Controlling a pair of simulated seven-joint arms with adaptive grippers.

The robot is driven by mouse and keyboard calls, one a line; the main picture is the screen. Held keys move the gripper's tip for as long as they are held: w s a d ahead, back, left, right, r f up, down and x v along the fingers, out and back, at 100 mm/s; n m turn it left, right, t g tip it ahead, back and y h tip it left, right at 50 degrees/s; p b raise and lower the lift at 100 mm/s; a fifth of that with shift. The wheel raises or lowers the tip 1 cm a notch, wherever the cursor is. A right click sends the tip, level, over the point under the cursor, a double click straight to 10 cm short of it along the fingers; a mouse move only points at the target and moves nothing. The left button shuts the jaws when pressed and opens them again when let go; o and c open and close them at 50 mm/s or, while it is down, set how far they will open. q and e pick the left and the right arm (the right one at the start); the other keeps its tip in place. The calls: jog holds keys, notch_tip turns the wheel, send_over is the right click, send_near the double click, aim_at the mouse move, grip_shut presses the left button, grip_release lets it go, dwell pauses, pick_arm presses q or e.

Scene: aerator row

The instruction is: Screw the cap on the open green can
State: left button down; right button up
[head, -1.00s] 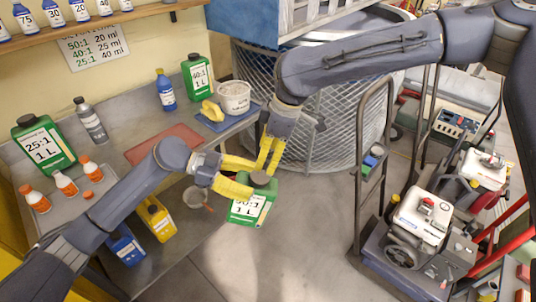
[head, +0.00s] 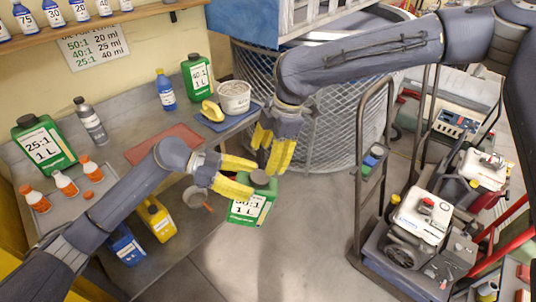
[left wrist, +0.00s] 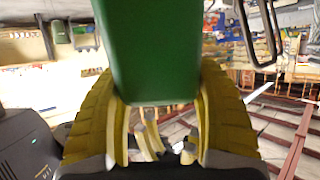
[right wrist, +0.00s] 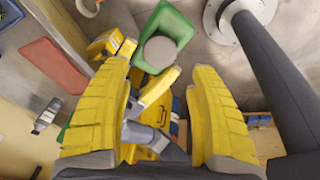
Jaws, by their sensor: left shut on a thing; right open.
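The green can (head: 247,210), labelled 50:1 1 L, is upright in the head view, over the floor past the bench's right edge. My left gripper (head: 250,179) is shut on it near its top. In the left wrist view the green can (left wrist: 150,50) fills the middle between the yellow fingers. A round grey-brown cap (right wrist: 160,51) sits on the can's top in the right wrist view; whether it is tight I cannot tell. My right gripper (head: 270,160) is open and empty, just above the cap and apart from it.
The bench (head: 130,120) holds a 25:1 green can (head: 43,145), a 40:1 green can (head: 197,78), a white tub (head: 234,97), a blue cloth (head: 212,122) and several bottles. A wire-mesh bin (head: 325,130) stands behind. A cart with machines (head: 415,225) is at right. The floor between is clear.

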aim_at(260, 176)
jog(key=shift+x, duration=4)
jog(key=shift+c, duration=0.4)
jog(key=c, duration=1.1)
jog(key=shift+w, duration=0.1)
jog(key=o, duration=1.4)
jog(key=shift+c, duration=0.2)
jog(key=shift+r, duration=0.1)
jog(key=v, duration=1.2)
